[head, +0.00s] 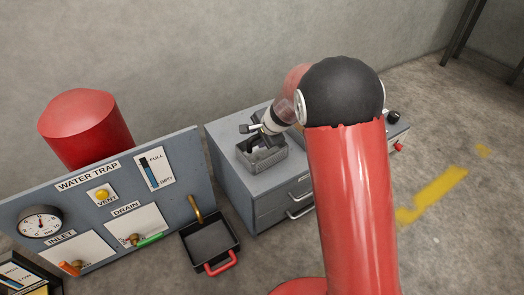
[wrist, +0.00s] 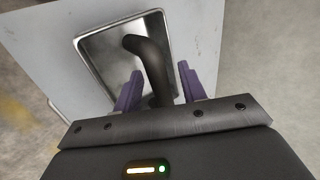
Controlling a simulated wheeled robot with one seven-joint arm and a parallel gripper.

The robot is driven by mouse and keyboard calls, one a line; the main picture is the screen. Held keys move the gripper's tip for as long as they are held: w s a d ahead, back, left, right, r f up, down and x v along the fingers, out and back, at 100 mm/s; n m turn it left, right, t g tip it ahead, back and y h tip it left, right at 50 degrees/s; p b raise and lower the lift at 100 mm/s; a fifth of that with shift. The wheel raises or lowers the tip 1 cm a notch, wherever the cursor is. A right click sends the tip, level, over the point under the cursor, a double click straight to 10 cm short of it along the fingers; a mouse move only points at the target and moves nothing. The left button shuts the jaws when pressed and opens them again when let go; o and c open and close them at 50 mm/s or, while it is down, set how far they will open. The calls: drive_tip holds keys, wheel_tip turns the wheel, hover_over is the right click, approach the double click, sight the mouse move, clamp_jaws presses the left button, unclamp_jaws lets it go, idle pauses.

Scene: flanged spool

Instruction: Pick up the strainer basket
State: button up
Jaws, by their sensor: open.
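A grey, open-topped metal box (head: 262,161) stands on the top of the grey cabinet in the head view. In the wrist view its shiny rectangular inside (wrist: 110,52) shows, and a dark bent bar (wrist: 150,62) like a handle rises over it. I cannot tell whether box and bar together are the strainer basket. My gripper (wrist: 160,80) is open, its two purple fingers apart, with the bar's lower part between them in the picture. I cannot tell whether they touch it. In the head view my gripper (head: 257,130) is just above the box.
The cabinet (head: 225,140) has drawers with handles on its front. A WATER TRAP panel (head: 85,205) with gauge, vent and valve levers stands left, before a red tank (head: 86,125). A black tray (head: 210,245) with a red handle lies on the floor.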

clamp_jaws()
drive_tip(key=shift+r, duration=0.1)
idle(0.3)
